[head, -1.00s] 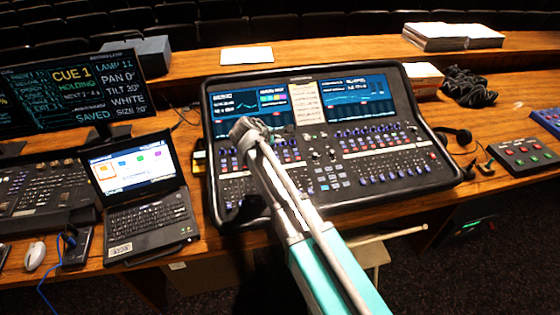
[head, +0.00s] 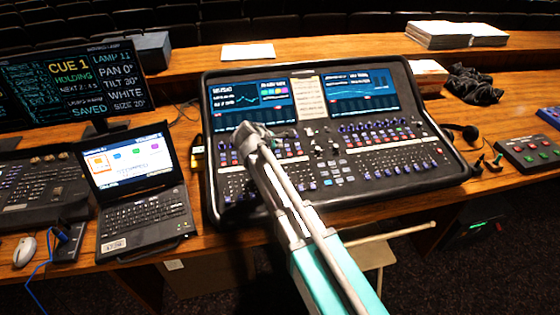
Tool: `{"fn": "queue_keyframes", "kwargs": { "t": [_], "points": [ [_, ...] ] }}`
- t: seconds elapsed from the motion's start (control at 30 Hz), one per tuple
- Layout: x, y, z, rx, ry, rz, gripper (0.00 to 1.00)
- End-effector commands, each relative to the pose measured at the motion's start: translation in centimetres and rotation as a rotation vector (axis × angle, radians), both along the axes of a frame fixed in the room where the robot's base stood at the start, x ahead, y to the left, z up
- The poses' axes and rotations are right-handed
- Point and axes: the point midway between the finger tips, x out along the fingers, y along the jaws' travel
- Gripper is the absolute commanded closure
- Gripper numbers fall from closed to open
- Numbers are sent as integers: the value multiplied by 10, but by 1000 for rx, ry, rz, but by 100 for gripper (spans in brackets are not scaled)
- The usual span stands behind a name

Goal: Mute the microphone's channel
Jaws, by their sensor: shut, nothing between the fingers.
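The mixing desk (head: 415,120) stands in the middle of the wooden bench, with two lit screens at its top and rows of small knobs, coloured buttons and faders below. A paper sheet with writing (head: 308,97) lies between the screens; its text is too small to read. My gripper (head: 243,133) is shut and empty. It is over the left part of the desk, just below the left screen (head: 250,105). My arm hides part of the left and middle controls. I cannot tell whether the fingertips touch the panel. Channel labels and the microphone's channel are not readable.
A laptop (head: 140,215) and a lighting console (head: 45,190) stand to the left, with a monitor (head: 70,82) behind. A headset (head: 468,132) and a box with coloured buttons (head: 530,152) are to the right. Black cables (head: 475,85) and paper stacks (head: 437,36) lie behind.

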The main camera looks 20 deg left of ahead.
Motion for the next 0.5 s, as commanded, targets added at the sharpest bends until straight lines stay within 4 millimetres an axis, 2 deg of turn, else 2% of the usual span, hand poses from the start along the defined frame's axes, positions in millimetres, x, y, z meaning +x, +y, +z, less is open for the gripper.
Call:
{"fn": "queue_keyframes", "kwargs": {
  "t": [0.03,0.2,0.5],
  "points": [
    [1,0,-9,0,0,0,100],
    [2,1,-21,0,0,0,100],
    [3,1,-30,0,-1,-1,100]
  ]
}}
